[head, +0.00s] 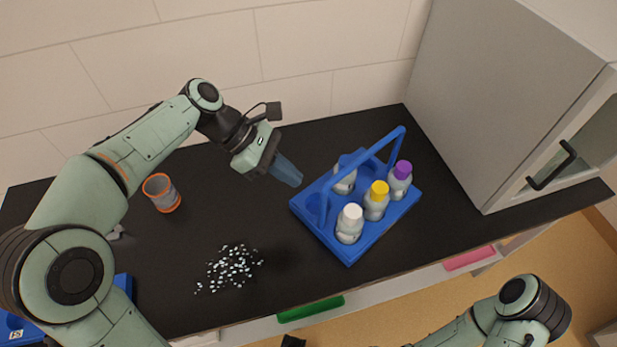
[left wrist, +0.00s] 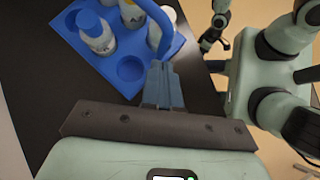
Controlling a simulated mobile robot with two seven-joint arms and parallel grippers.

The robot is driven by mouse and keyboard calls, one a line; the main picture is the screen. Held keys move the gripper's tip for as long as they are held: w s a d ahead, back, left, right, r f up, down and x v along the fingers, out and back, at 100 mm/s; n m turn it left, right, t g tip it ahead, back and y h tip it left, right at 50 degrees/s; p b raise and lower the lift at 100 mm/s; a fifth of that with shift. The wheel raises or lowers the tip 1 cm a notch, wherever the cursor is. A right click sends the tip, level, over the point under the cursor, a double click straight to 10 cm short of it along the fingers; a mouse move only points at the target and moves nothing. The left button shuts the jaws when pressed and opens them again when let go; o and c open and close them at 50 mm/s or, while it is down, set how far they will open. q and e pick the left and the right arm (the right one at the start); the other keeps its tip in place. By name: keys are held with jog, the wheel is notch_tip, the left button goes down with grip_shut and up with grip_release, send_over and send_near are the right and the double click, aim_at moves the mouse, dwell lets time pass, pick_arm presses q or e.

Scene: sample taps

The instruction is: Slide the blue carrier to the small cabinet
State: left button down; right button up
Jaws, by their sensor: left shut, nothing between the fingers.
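The blue carrier (head: 349,254) stands on the black counter with its handle raised. It holds several bottles: a white-capped one (head: 349,224), a yellow-capped one (head: 376,201), a purple-capped one (head: 400,181) and one behind the handle (head: 344,179). The left wrist view shows an empty round slot in the carrier (left wrist: 131,68). My left gripper (head: 291,176) is shut and empty, just left of the carrier's left end; whether it touches cannot be told. The small cabinet (head: 500,100) stands on the counter to the right. My right arm shows at the lower right; its fingers are not clear.
An orange-rimmed cup (head: 162,193) stands at the left. Small pale pieces (head: 230,268) lie scattered on the counter (head: 290,285) left of the carrier. The cabinet has a black handle (head: 552,166). A strip of bare counter lies between carrier and cabinet.

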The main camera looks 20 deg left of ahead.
pick_arm(q)
jog(key=shift+w+d, duration=0.2)
jog(key=shift+d, duration=1.75)
jog(key=d+p, duration=0.1)
jog(key=d, duration=0.2)
jog(key=d+p, duration=0.1)
jog(key=d, duration=0.3)
jog(key=w+d+p, duration=0.1)
jog(key=d+p, duration=0.1)
jog(key=d, duration=0.2)
jog(key=shift+r, duration=0.15)
jog(key=shift+d, duration=0.2)
pick_arm(e)
jog(key=w+r, duration=0.1)
jog(key=r, duration=0.2)
jog(key=w+r, duration=0.1)
jog(key=shift+w+r, duration=0.3)
